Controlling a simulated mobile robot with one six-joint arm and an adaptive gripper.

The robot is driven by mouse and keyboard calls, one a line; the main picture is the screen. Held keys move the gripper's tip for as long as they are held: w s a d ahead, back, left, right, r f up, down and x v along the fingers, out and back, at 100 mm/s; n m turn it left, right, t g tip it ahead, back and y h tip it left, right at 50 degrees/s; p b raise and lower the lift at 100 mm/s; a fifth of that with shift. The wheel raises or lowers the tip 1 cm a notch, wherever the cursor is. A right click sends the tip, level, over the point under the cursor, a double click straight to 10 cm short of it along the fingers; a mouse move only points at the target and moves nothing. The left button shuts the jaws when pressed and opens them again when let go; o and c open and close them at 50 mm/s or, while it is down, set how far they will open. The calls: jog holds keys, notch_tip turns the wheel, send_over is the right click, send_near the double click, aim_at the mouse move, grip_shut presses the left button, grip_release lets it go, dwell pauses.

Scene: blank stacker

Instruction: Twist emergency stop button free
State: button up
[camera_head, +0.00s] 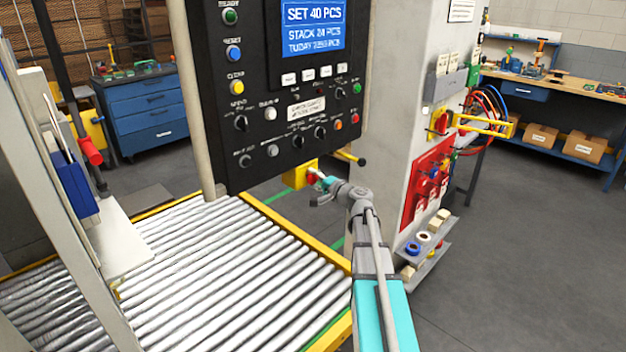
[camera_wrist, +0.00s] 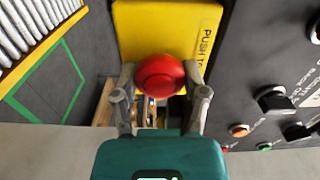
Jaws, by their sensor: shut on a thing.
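The emergency stop button (camera_wrist: 160,77) is a round red mushroom head on a yellow box (camera_wrist: 165,32) with "PUSH TO" lettering partly visible, in the wrist view. My gripper (camera_wrist: 160,85) has one finger on each side of the red head and is shut on it. In the head view the yellow box (camera_head: 297,177) hangs below the black control panel. My gripper (camera_head: 318,180) reaches it from the right, and only a little red of the button (camera_head: 311,177) shows there.
The black control panel (camera_head: 255,150) with several knobs and buttons is just above the box. A roller conveyor (camera_head: 220,270) with a yellow edge lies below left. A grey column (camera_head: 385,100) with a red board (camera_head: 428,185) stands to the right. Open floor lies right.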

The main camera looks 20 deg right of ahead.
jog(key=o, duration=1.2)
jog(key=shift+c, duration=0.2)
jog(key=v, duration=1.2)
